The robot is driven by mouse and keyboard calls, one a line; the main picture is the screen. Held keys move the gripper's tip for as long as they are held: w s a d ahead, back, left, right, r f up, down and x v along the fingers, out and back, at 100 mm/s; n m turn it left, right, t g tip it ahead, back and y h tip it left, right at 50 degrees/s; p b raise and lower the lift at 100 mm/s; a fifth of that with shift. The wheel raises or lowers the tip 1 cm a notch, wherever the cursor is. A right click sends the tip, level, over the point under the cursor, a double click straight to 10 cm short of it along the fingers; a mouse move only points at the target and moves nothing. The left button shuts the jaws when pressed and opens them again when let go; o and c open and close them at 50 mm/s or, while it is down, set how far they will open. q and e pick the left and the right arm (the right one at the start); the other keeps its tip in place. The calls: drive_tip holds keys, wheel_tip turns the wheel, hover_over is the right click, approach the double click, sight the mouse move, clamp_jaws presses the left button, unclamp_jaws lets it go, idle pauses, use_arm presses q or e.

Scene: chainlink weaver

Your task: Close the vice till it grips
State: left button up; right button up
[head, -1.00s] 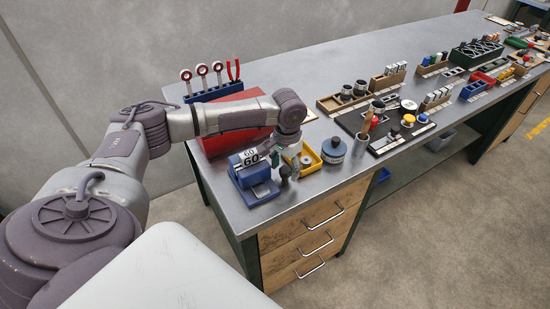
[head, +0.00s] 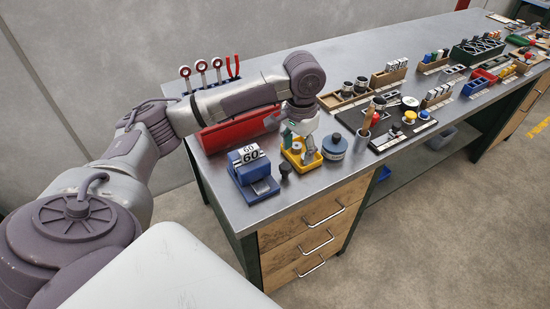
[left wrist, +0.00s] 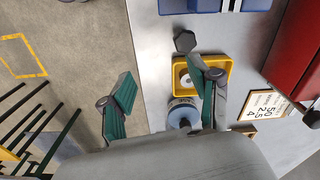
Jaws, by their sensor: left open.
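The blue vice (head: 252,178) stands at the near left corner of the bench, with a white piece marked 60 (head: 248,154) at its top. A dark knob (head: 285,168) stands at its right side; a dark hexagonal knob (left wrist: 185,41) shows in the left wrist view, near the blue edge of the vice (left wrist: 190,5). I cannot tell how wide the vice's jaws stand. My left gripper (head: 298,142) is over the yellow tray, right of the vice and apart from it. In the left wrist view its fingers (left wrist: 165,98) are spread and empty. My right gripper is not in view.
The yellow tray (head: 314,163) and a round blue-grey container (head: 335,147) stand right of the vice. A red box (head: 238,130) and a blue rack of tools (head: 213,90) are behind. Several trays of parts fill the bench to the right. The bench's front edge is close.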

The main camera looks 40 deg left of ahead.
use_arm(q)
drive_tip(key=s+d+f+m+t+h, duration=0.2)
drive_tip(key=s+d+f+m+h, duration=0.1)
drive_tip(key=s+d+f, duration=1.1)
drive_tip(key=s+a+f+n+y, duration=0.1)
drive_tip(key=s+a+f, duration=0.1)
drive_tip(key=s+f, duration=0.2)
drive_tip(key=s+a+f+n+y, duration=0.1)
drive_tip(key=s+a+f, duration=0.1)
drive_tip(key=f, duration=0.8)
drive_tip(key=shift+s+a+n+t+p, duration=0.3)
drive_tip(key=shift+s+n+t+p, duration=0.1)
drive_tip(key=shift+s, duration=0.45)
drive_tip(key=shift+r, duration=0.1)
